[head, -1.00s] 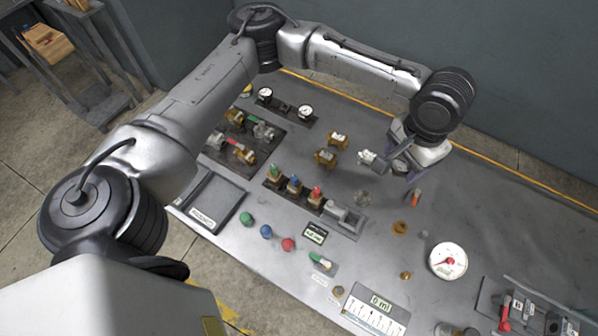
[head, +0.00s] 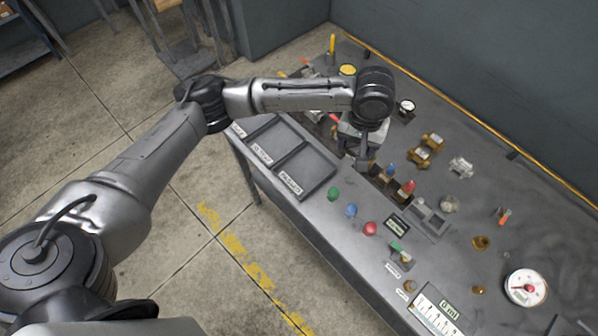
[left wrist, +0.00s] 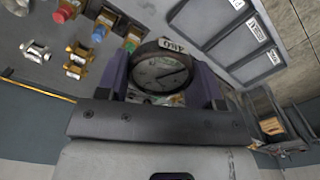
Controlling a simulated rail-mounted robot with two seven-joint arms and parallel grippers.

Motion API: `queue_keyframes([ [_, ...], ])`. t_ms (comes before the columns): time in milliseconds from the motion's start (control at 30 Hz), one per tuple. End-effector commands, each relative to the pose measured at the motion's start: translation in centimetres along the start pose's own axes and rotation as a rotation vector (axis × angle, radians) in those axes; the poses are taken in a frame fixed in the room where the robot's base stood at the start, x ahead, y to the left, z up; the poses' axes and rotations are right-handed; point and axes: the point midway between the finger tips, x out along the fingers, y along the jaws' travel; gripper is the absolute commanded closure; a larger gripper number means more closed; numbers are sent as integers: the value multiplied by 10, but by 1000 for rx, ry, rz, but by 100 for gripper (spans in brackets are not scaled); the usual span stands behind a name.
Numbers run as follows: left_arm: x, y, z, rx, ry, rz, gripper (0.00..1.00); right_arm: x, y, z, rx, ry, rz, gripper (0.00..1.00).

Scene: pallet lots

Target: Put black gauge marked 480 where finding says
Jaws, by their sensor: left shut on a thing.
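The black-rimmed round gauge (left wrist: 158,74) with a pale dial is between the fingers of my left gripper (left wrist: 165,85) in the left wrist view. A white tag (left wrist: 173,45) at its rim reads 480, seen upside down. In the head view my left gripper (head: 364,150) is above the bench, just right of a grey tray (head: 307,196). The gauge is mostly hidden there. The tray has several compartments with white labels (head: 291,183) along the front edge, too small to read surely. The tray also shows in the left wrist view (left wrist: 229,35). My right gripper is out of view.
Green (head: 333,193), blue (head: 351,210) and red (head: 370,228) buttons line the bench front. Coloured-top valves (head: 406,188) stand in a rack right of the gripper. The visible compartments look empty.

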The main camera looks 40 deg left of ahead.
Motion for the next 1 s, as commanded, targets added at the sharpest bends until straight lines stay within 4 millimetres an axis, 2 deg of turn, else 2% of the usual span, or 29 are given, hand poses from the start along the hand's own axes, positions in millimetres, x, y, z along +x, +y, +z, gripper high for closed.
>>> queue_keyframes([
  [33, 19, 2, -1, -64, -11, 0, 67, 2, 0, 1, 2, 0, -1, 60],
  [200, 63, -4, -8, -273, -7, -1, 67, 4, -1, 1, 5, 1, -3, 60],
  [333, 87, -10, -10, -383, -4, -1, 67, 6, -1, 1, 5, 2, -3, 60],
  [533, 109, -24, -12, -463, 0, -2, 67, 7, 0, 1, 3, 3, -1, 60],
  [1000, 163, -111, -27, -471, 3, -3, 67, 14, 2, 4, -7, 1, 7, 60],
])
